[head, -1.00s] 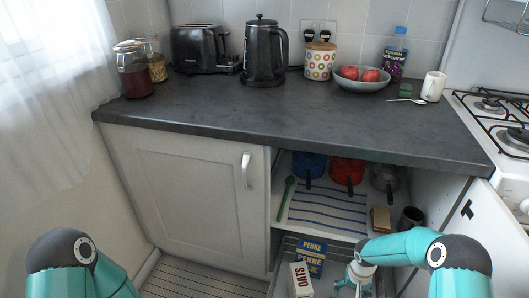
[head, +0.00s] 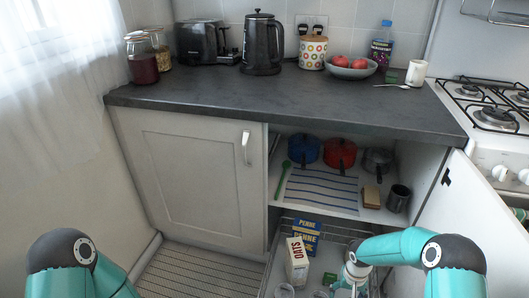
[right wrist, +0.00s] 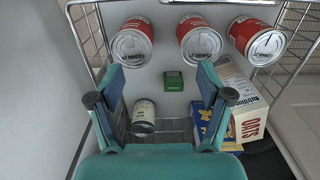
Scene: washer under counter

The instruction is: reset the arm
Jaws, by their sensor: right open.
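My right gripper (right wrist: 163,88) is open, with nothing between its fingers. In the head view it (head: 352,281) hangs over the right part of the pulled-out wire drawer (head: 268,262) in the lower cupboard. In the right wrist view, a small green box (right wrist: 174,81) lies beyond the fingertips and a small tin with a pale label (right wrist: 144,117) lies below, between the fingers. My left gripper is out of view; only part of my left arm shows at the lower left of the head view.
The drawer holds an oats box (head: 297,262), a blue penne box (head: 306,237) and red tins (right wrist: 201,42). Above it, a shelf (head: 322,190) carries a blue pot (head: 304,150), a red pot (head: 340,153) and a grey pan. An open cupboard door (head: 468,215) stands at right.

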